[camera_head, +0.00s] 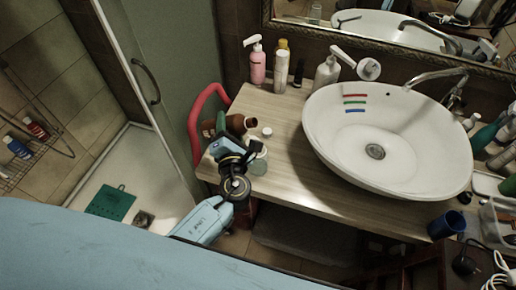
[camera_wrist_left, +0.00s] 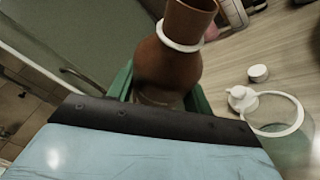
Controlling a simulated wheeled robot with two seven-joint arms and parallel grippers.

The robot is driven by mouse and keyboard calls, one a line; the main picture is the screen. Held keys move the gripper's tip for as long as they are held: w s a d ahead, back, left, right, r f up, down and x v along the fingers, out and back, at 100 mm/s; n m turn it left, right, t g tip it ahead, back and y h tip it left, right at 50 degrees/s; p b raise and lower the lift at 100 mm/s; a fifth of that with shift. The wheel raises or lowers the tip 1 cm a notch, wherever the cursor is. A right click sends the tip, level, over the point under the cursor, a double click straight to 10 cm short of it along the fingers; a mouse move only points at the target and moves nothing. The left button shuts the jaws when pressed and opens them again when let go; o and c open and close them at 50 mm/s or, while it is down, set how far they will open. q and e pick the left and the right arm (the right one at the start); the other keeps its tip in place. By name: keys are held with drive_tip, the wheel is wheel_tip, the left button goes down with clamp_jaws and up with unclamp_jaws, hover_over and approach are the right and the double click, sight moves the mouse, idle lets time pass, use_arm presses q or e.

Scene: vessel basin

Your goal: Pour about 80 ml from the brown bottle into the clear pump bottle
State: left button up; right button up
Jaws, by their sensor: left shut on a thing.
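My left gripper (camera_head: 223,128) is shut on the brown bottle (camera_head: 240,124) above the left end of the counter. In the left wrist view the brown bottle (camera_wrist_left: 168,62) stands between green fingers (camera_wrist_left: 160,92). Its neck has a white ring and no cap shows on it. In the head view it looks tilted, neck to the right. A clear vessel (camera_head: 259,162), seemingly the clear pump bottle, stands just below, partly hidden by my gripper. The left wrist view shows its see-through body (camera_wrist_left: 292,142) with a white ring and a white pump-like piece (camera_wrist_left: 241,99). My right gripper is out of view.
A small white cap (camera_head: 267,132) lies on the wooden counter (camera_head: 285,160). A pink pump bottle (camera_head: 257,66), a yellow-capped bottle (camera_head: 281,68) and a whitish bottle (camera_head: 326,74) stand at the back. The basin (camera_head: 420,135) fills the right. A red curved bar (camera_head: 196,115) is left.

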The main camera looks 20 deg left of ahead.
use_arm(q)
drive_tip(key=shift+a+f+m+t+b, duration=0.15)
drive_tip(key=shift+f+m+t+b, duration=0.15)
drive_tip(key=shift+f+m+b, duration=0.25)
drive_tip(key=f+m+b, duration=0.1)
drive_tip(key=b, duration=0.2)
drive_tip(key=shift+a+f+m+t, duration=0.1)
drive_tip(key=shift+m+t, duration=0.15)
drive_tip(key=shift+t, duration=0.05)
drive_tip(key=shift+r, duration=0.2)
drive_tip(key=shift+m, duration=0.3)
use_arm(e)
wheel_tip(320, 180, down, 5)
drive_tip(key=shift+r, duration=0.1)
use_arm(q)
drive_tip(key=shift+f+m+t, duration=0.15)
drive_tip(key=shift+m+t, duration=0.25)
drive_tip(key=shift+m, duration=0.2)
drive_tip(key=shift+r+m+t+p, duration=0.6)
drive_tip(key=shift+r+m+p, duration=0.3)
drive_tip(key=shift+m, duration=0.3)
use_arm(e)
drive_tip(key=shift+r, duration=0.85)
use_arm(q)
drive_tip(key=shift+a+r+m, duration=0.2)
drive_tip(key=shift+a+m, duration=0.1)
drive_tip(key=shift+m, duration=0.2)
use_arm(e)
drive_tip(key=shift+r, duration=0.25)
